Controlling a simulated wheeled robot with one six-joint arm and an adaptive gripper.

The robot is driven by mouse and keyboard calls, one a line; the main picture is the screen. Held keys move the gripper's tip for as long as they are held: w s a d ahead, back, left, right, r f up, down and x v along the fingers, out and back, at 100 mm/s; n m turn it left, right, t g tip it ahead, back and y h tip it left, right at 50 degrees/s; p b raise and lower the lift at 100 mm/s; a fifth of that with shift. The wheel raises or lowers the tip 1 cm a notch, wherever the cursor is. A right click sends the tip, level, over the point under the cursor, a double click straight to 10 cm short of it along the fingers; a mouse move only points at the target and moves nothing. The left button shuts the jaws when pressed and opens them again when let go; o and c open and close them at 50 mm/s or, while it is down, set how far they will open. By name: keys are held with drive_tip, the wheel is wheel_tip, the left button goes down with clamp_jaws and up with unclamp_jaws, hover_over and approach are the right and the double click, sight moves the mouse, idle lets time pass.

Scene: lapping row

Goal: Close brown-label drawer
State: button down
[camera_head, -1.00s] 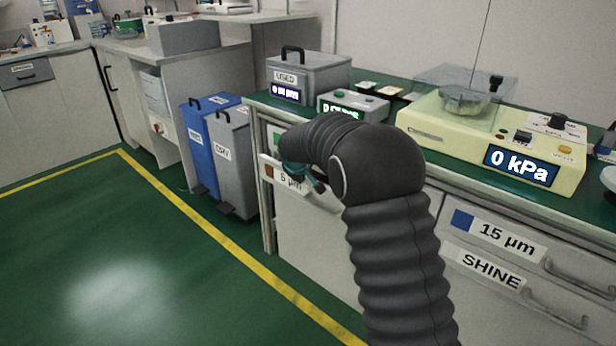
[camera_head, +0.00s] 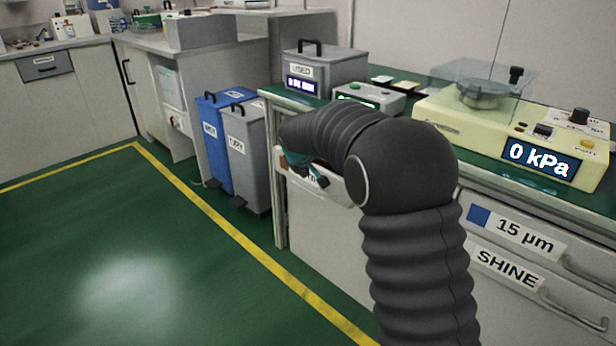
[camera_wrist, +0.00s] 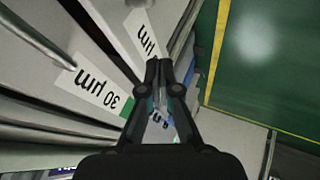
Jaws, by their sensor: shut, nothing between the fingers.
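The brown-label drawer (camera_head: 339,190) is in the cabinet's upper left in the head view, mostly hidden behind my arm and gripper. Its front appears to stand out from the cabinet; how far I cannot tell. In the wrist view a drawer front with a partly hidden "µm" label (camera_wrist: 146,38) lies just beyond my fingertips, probably the same drawer. My gripper (camera_head: 318,178) is shut and empty at this front. In the wrist view its fingertips (camera_wrist: 158,66) meet near the label's edge; contact is unclear.
A green-marked "30 µm" drawer front (camera_wrist: 92,88) is close by in the wrist view. The blue-marked "15 µm" drawer (camera_head: 515,230) and SHINE drawer (camera_head: 505,263) are at right. Blue (camera_head: 212,145) and grey (camera_head: 246,160) bins stand left. The green floor (camera_head: 110,240) is open.

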drive_tip(key=v, duration=0.6)
drive_tip(key=s+a+f+n+t+y, duration=0.15)
drive_tip(key=a+f+n+y, duration=0.3)
drive_tip(key=a+f, duration=1.25)
drive_tip(key=w+d+r+n+t+h, duration=0.3)
drive_tip(key=w+d+r+n+t, duration=0.25)
drive_tip(key=d+r+t, duration=0.3)
drive_tip(key=w+d, duration=0.2)
drive_tip(key=w, duration=1)
drive_tip(key=shift+d+f+t+p, duration=0.2)
drive_tip(key=shift+d+t+p, duration=0.1)
drive_tip(key=shift+p, duration=0.15)
